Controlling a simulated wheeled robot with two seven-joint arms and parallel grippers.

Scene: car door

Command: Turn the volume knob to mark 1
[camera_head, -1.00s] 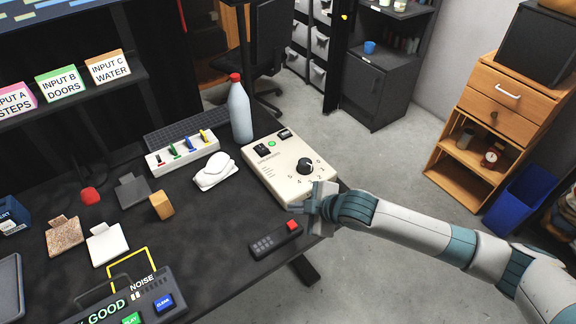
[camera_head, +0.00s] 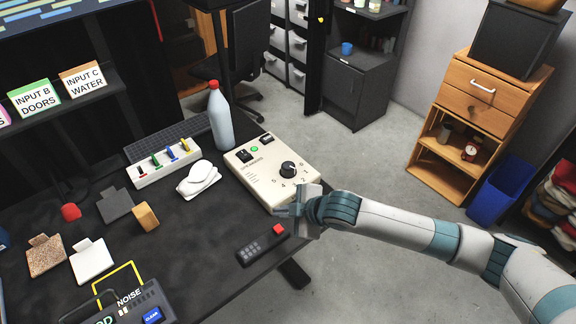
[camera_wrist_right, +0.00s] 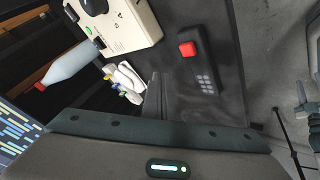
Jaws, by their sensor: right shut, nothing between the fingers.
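The volume knob (camera_head: 289,169) is a black round dial on a cream control box (camera_head: 259,186), with printed numbers around it. Its exact pointer direction is too small to tell. My right gripper (camera_head: 284,210) is shut and empty, at the near edge of the box, in front of the knob and apart from it. In the right wrist view the box (camera_wrist_right: 130,28) is at the top left, and a dark round part, likely the knob (camera_wrist_right: 95,6), is cut by the top edge. My left gripper is not in view.
A dark remote with a red button (camera_head: 263,246) lies just below my right gripper. A white bottle with a red cap (camera_head: 220,120) stands behind the box. A white mouse-like object (camera_head: 199,178) and a slider panel (camera_head: 164,163) are to its left.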

